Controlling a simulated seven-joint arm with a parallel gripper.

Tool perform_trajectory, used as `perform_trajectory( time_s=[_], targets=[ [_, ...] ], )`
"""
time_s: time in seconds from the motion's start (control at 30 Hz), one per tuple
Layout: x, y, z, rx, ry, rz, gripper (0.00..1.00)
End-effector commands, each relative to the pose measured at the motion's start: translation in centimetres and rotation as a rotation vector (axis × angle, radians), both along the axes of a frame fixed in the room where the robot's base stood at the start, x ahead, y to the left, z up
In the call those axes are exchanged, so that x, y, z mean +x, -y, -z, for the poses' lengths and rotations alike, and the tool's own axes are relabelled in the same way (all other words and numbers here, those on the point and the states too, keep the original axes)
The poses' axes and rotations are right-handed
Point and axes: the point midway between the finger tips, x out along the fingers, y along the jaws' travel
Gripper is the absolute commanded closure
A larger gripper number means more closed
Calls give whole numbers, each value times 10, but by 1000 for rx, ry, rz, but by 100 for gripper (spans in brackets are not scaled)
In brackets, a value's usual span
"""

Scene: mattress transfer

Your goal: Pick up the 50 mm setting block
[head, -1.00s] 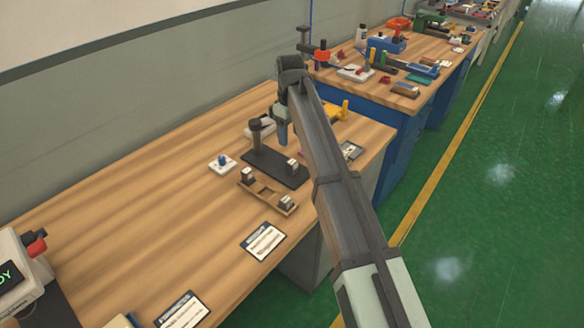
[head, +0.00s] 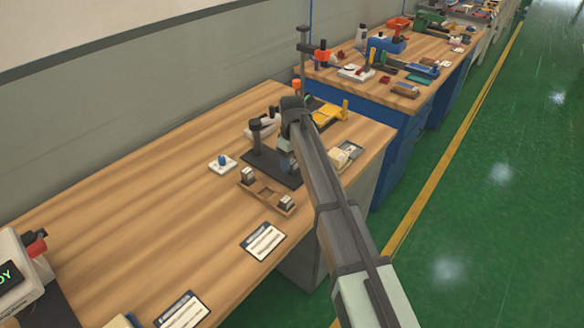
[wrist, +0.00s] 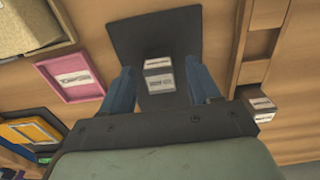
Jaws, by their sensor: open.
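A small steel-grey block with a pale label (wrist: 158,76) stands on a dark plate (wrist: 130,30) in the wrist view. It looks like the setting block, but I cannot read its size. My gripper (wrist: 160,72) is open, with one blue finger on each side of the block and gaps showing on both sides. In the head view my gripper (head: 290,166) is low over the dark plate (head: 258,159) and hides the block there. A wooden holder (head: 266,193) in front has similar blocks at its left (head: 248,175) and right (head: 286,202) and an empty middle recess.
A dark post (head: 256,135) rises at the plate's back left. A white pad with a blue knob (head: 222,162) lies to the left. A pink-framed card (wrist: 68,78) lies left of the fingers in the wrist view. The bench's left middle is clear.

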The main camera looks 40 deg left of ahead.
Motion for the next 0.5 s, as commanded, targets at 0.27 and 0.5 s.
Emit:
perform_trajectory(
  time_s=[0.27, 0.5],
  targets=[
    [0, 0, 6, 1, 0, 0, 38],
    [0, 0, 5, 1, 0, 0, 60]
  ],
)
